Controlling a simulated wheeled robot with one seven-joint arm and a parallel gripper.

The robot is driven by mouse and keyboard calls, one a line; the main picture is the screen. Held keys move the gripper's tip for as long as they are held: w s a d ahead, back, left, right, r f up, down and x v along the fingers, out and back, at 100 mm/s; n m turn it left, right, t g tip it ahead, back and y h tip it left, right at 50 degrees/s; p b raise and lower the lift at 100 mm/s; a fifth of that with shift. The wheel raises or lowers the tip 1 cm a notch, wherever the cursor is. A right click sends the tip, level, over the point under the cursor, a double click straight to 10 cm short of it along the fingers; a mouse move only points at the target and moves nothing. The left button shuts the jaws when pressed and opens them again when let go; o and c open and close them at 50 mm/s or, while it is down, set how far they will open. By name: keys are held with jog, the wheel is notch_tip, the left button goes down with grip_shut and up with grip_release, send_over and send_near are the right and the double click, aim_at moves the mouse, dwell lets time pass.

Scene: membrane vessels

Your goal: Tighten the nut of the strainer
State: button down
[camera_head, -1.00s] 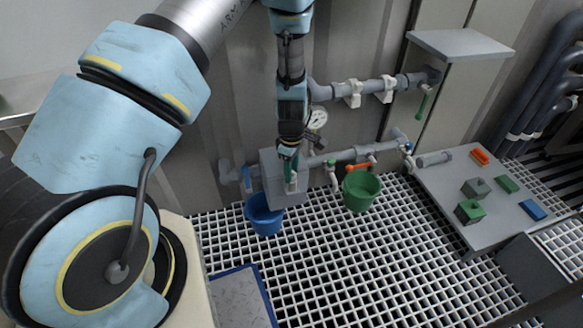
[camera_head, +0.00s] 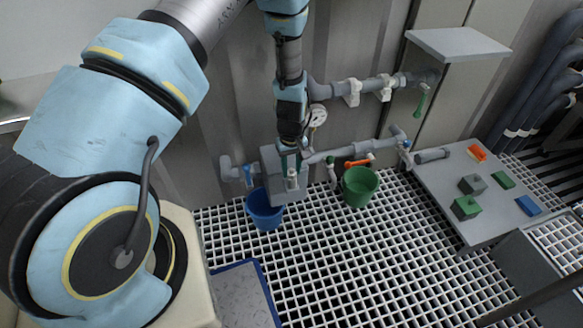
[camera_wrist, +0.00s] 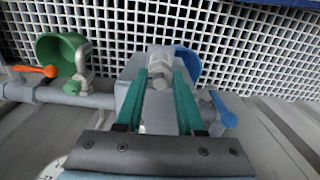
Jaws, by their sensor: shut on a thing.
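The strainer is a grey block-shaped housing (camera_head: 270,168) on the wall pipe; it also shows in the wrist view (camera_wrist: 128,72). A light grey nut (camera_wrist: 160,57) sits at the strainer, at the far end of my fingers. In the head view the nut (camera_head: 292,183) is small, just below the fingertips. My gripper (camera_wrist: 163,78) has two green fingers, one on each side of the nut, and is shut on it. It also shows in the head view (camera_head: 291,163), pointing down at the strainer. The contact faces are hidden.
A blue bucket (camera_head: 265,212) and a green bucket (camera_head: 360,190) stand on the white grating. A blue-handled valve (camera_head: 248,172) and an orange-handled valve (camera_head: 358,162) flank the strainer. A pressure gauge (camera_head: 318,113) is close behind my wrist. A grey table (camera_head: 450,205) holds coloured blocks.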

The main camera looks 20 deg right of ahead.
aim_at(292, 172)
jog(key=shift+m, duration=0.3)
jog(key=c, duration=0.5)
grip_release()
notch_tip(292, 172, up, 11)
jog(key=shift+f+p, duration=0.1)
jog(key=shift+p, duration=0.5)
